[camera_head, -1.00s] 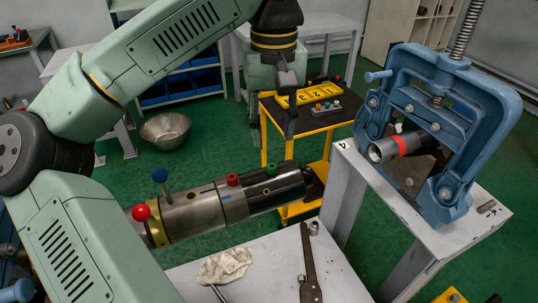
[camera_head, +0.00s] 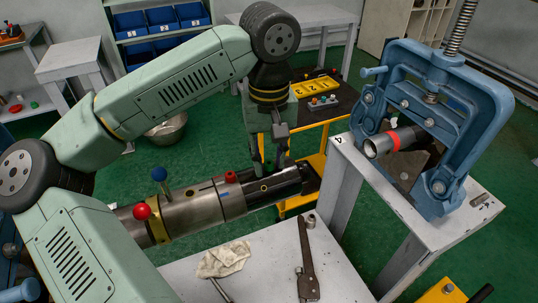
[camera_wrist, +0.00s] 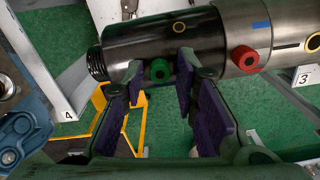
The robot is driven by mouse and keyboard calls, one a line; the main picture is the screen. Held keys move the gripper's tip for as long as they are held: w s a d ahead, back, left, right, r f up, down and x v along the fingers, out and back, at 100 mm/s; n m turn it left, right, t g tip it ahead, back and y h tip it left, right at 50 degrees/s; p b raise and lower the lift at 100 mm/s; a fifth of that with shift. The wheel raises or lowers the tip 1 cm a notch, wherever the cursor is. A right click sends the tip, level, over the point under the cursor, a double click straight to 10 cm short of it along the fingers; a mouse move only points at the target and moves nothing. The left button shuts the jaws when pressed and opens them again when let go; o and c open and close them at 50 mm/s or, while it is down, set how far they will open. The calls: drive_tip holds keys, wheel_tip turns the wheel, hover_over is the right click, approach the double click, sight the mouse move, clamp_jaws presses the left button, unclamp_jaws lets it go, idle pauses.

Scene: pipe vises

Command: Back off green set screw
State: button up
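A dark steel pipe assembly (camera_head: 240,195) lies across the head view with red and blue screws on its left part. The green set screw (camera_wrist: 159,70) shows in the wrist view on the black end section of the pipe, between my fingertips. My gripper (camera_wrist: 163,72) is open, its purple-padded fingers on either side of the screw with visible gaps. In the head view my gripper (camera_head: 270,168) is at the pipe's black end and hides the green screw. A red screw (camera_wrist: 244,58) sits to the right of the fingers in the wrist view.
A blue vise (camera_head: 435,120) holding a short red-banded pipe (camera_head: 395,141) stands on a white bench marked 4 at right. A rag (camera_head: 224,259) and a wrench (camera_head: 306,260) lie on the front table. A yellow cart (camera_head: 325,150) is behind the pipe.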

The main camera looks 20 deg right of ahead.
clamp_jaws()
